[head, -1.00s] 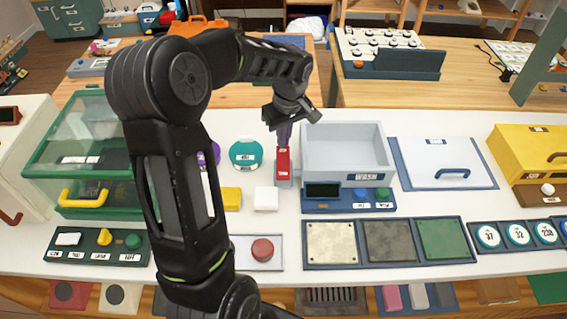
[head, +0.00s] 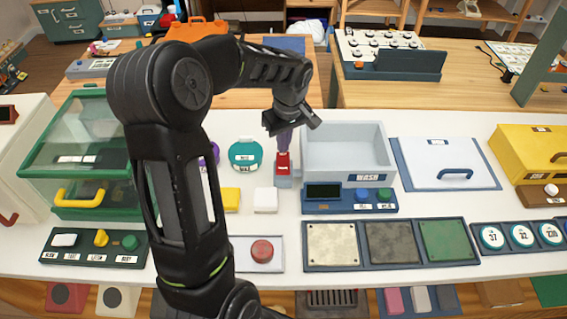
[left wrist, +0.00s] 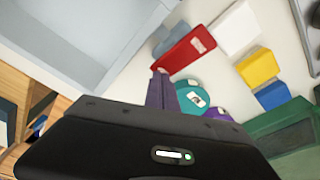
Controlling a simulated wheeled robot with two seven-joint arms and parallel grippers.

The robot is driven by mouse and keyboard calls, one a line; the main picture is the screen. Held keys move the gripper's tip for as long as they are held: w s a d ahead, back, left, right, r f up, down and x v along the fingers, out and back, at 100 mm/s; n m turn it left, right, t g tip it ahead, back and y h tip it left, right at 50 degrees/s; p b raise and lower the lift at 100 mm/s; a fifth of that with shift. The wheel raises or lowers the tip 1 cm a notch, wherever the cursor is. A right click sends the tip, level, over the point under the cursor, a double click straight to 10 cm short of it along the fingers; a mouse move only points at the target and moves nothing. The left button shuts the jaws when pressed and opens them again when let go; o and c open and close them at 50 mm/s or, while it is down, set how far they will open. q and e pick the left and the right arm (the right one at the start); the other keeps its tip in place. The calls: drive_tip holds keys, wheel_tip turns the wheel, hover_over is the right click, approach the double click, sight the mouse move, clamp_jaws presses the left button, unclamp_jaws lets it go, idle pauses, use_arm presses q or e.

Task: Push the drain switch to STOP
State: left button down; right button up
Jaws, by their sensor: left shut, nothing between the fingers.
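A red switch (head: 283,165), which I take to be the drain switch, sits on a small grey base left of the grey wash basin (head: 342,150). It also shows as a long red piece in the left wrist view (left wrist: 183,50), with a small pale label. My left gripper (head: 284,149) points down with its purple fingers shut and empty, at the far end of the red switch. In the left wrist view the fingertips (left wrist: 160,74) overlap that end; they are at or very near it, and I cannot tell if they touch. My right gripper is out of view.
A teal round piece (head: 245,154), a yellow block (head: 230,200) and a white block (head: 265,200) lie close by on the left. A panel (head: 321,208) with a display and blue and green knobs stands before the basin. My left arm hides part of the counter.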

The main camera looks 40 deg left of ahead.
use_arm(q)
drive_tip(key=shift+r, duration=0.1)
drive_tip(key=shift+r+p, duration=0.95)
drive_tip(key=shift+r, duration=0.7)
